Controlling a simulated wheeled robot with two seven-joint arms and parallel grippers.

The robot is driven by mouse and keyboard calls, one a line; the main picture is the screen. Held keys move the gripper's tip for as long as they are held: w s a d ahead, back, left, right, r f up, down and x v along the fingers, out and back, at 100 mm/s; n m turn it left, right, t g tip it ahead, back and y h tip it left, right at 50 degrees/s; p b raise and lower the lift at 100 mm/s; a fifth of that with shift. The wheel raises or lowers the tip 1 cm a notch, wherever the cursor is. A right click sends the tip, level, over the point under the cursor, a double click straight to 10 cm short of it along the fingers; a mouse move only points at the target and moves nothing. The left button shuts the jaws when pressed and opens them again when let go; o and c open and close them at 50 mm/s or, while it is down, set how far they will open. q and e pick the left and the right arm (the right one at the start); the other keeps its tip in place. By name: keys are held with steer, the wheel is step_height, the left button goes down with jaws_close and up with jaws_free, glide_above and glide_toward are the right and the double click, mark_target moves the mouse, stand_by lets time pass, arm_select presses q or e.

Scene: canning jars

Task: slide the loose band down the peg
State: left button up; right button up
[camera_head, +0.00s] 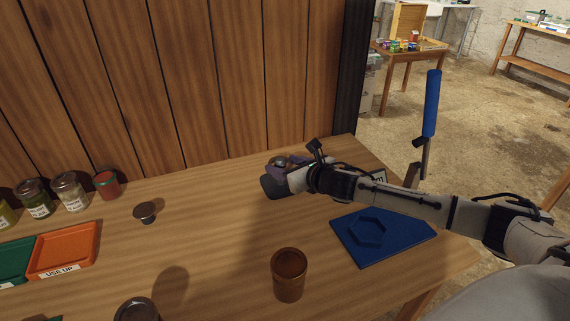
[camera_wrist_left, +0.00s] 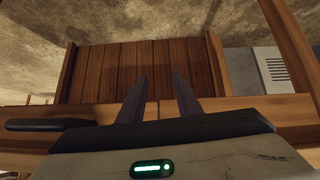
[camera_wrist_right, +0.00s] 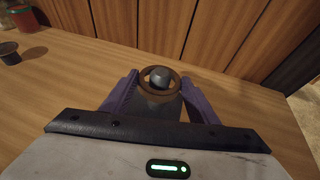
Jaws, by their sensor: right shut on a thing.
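A brown ring-shaped band (camera_wrist_right: 146,92) surrounds the rounded grey top of a peg (camera_wrist_right: 158,78) in the right wrist view. My right gripper (camera_wrist_right: 160,90) has its purple fingers on either side and is shut on the band. My left gripper (camera_wrist_left: 160,85) is open and empty, away from the table top, and out of the head view.
A blue tray (camera_head: 405,250) with a hexagonal recess lies right of centre, below my right forearm. A brown cup (camera_head: 289,278) stands in front. A small dark cup (camera_head: 145,211), an orange tray (camera_head: 88,238) and several jars (camera_head: 70,192) are left. Wood between is clear; a panelled wall stands behind.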

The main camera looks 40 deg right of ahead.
steer(key=shift+f+b, duration=0.3)
steer(key=shift+f, duration=0.4)
steer(key=shift+f, duration=0.1)
steer(key=shift+p, duration=0.35)
steer(key=shift+f, duration=0.2)
stand_by(0.5)
steer(key=shift+f+b, duration=0.8)
steer(key=shift+f, duration=0.45)
steer(key=shift+p, duration=0.3)
steer(key=shift+f, duration=0.4)
stand_by(0.4)
